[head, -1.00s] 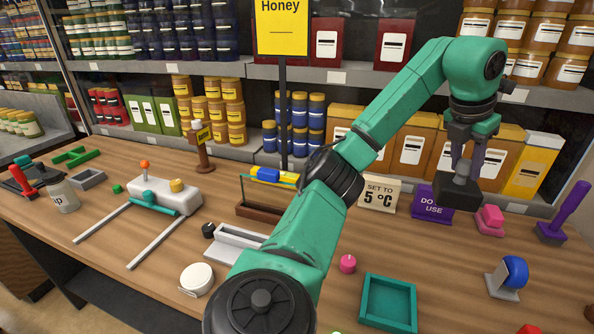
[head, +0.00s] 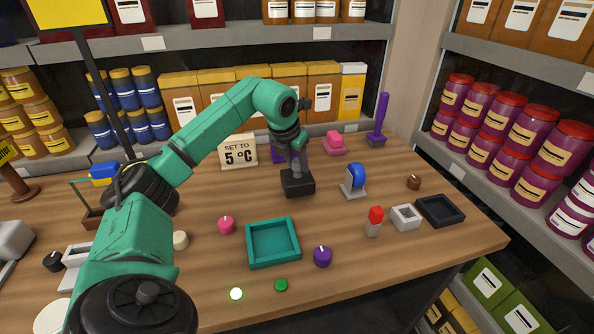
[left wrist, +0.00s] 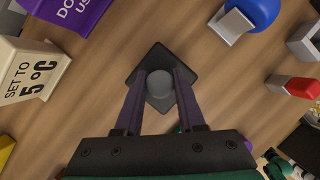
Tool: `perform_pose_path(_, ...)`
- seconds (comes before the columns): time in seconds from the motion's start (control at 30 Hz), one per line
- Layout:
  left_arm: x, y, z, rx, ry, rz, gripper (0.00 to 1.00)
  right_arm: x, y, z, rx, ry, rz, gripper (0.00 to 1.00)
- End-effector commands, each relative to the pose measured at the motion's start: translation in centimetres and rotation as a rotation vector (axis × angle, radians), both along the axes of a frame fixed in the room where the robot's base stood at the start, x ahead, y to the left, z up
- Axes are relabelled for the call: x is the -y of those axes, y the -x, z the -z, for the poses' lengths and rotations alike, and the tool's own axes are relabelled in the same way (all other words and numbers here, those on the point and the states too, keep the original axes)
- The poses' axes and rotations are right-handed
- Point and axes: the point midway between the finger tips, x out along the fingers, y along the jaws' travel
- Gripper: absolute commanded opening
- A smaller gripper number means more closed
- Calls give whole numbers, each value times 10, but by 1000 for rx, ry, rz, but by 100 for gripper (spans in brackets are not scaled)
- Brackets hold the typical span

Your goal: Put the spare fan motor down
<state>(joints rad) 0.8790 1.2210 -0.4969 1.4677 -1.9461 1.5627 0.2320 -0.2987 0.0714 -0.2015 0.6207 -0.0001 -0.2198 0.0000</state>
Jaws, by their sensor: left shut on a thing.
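The spare fan motor (head: 298,184), as I take it, is a dark square block with a grey round post on top. It is at mid-table in the head view, in front of the purple sign. My left gripper (head: 297,164) comes down from above and is shut on the post. In the left wrist view the post (left wrist: 160,88) sits between the two purple fingers, with the dark block below. The block is upright and at or close to the tabletop; I cannot tell whether it touches. My right gripper is not in view.
A teal tray (head: 273,260) lies in front of the block, a blue-wheeled piece (head: 354,180) to its right. The "SET TO 5 °C" sign (head: 239,151) stands behind left. A dark tray (head: 441,210) lies near the right edge. Bare wood surrounds the block.

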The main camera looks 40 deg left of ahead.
Motion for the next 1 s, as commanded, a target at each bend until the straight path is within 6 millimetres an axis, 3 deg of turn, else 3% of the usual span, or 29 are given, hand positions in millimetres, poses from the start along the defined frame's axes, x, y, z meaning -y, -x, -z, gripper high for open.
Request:
perform_pose_path(0.13, 0, 0, 20, 2, 0, 0, 0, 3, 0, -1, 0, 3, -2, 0)
perform_pose_path(0.47, 0, 0, 25, 3, 0, 0, 0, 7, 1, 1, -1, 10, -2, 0)
perform_pose_path(0.5, 0, 0, 26, -1, 0, 0, 50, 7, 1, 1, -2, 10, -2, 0)
perform_pose_path(0.57, 0, 0, 26, -1, 0, 0, 68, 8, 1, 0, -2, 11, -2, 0)
perform_pose_path(0.87, 0, 0, 24, -1, 0, 0, 68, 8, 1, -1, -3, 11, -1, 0)
perform_pose_path(1.0, 1, 4, 10, 3, 0, 0, 68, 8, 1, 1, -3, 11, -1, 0)
